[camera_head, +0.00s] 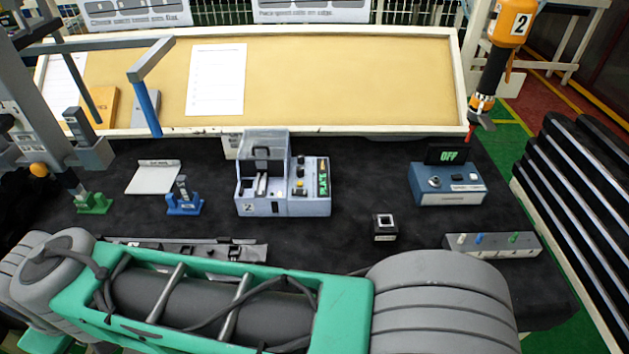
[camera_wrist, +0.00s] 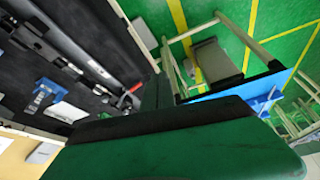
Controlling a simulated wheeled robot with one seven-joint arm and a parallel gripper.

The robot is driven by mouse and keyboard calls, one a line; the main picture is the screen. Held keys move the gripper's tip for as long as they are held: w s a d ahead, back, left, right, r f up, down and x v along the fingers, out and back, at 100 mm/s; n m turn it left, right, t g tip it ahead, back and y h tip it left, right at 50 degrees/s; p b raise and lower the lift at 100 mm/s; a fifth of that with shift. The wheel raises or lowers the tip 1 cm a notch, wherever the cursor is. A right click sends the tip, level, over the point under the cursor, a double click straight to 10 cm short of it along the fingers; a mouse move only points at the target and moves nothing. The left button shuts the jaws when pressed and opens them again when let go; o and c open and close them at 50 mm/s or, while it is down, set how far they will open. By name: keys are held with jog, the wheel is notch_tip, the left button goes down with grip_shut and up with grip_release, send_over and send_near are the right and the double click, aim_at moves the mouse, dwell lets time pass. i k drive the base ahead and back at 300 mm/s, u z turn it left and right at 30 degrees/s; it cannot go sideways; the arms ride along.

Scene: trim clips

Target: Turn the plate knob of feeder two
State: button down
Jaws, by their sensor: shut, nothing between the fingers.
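Feeder two (camera_head: 256,207) is a grey-blue box with a clear lid on the mat, left of the middle in the head view, with a 2 on its front. Its right half has a small panel with a yellow part (camera_head: 300,183), dark knob-like parts and a lit green display (camera_head: 323,178). I cannot tell which part is the plate knob. My gripper (camera_wrist: 157,88) shows only as a dark shape above a large green body in the wrist view, shut and empty. It is away from the feeder; the head view does not show its fingertips.
My green and grey arm fills the front of the head view. A blue box reading OFF (camera_head: 450,185), a small dark block (camera_head: 385,227) and a clip rack (camera_head: 495,243) stand to the right. A blue holder (camera_head: 184,200) stands left. An orange hanging tool (camera_head: 508,30) is at back right.

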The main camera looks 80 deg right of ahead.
aim_at(301, 159)
jog(key=z, duration=0.05)
jog(key=k, duration=0.5)
jog(key=z, duration=1.3)
jog(key=i, duration=0.1)
jog(key=z, duration=0.85)
